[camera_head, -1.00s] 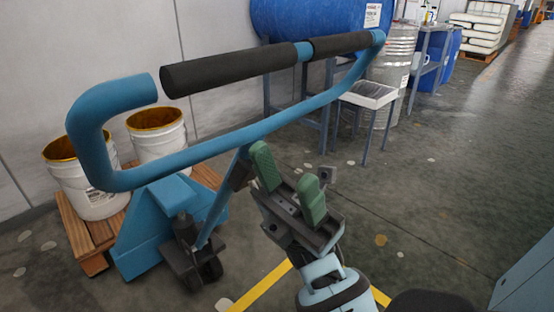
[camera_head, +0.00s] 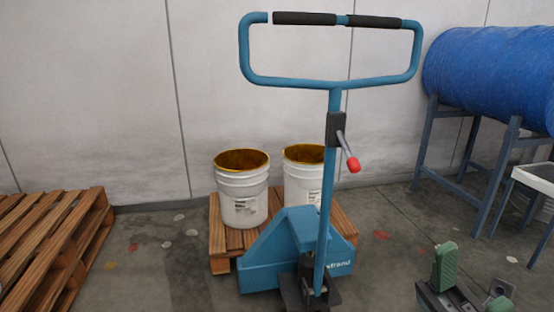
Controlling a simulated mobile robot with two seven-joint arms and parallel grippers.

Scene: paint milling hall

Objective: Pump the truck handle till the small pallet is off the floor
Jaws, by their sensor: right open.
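The blue pallet truck (camera_head: 280,262) stands with its handle (camera_head: 335,83) up, close to upright. The handle is a blue loop with black grips on top and a small red-tipped lever (camera_head: 352,163) on its shaft. The small wooden pallet (camera_head: 228,240) sits behind the truck body, with two white buckets on it. I cannot tell whether there is a gap between it and the floor. My right gripper (camera_head: 468,284) is at the bottom right, open and empty, with green fingers. It is well to the right of the truck and below the handle loop, apart from both. My left gripper is not in view.
The two white buckets (camera_head: 242,192) have brownish-yellow insides. A stack of wooden pallets (camera_head: 50,240) stands at the left. A blue drum (camera_head: 490,80) lies on a metal stand (camera_head: 470,160) at the right. A pale wall closes off the back.

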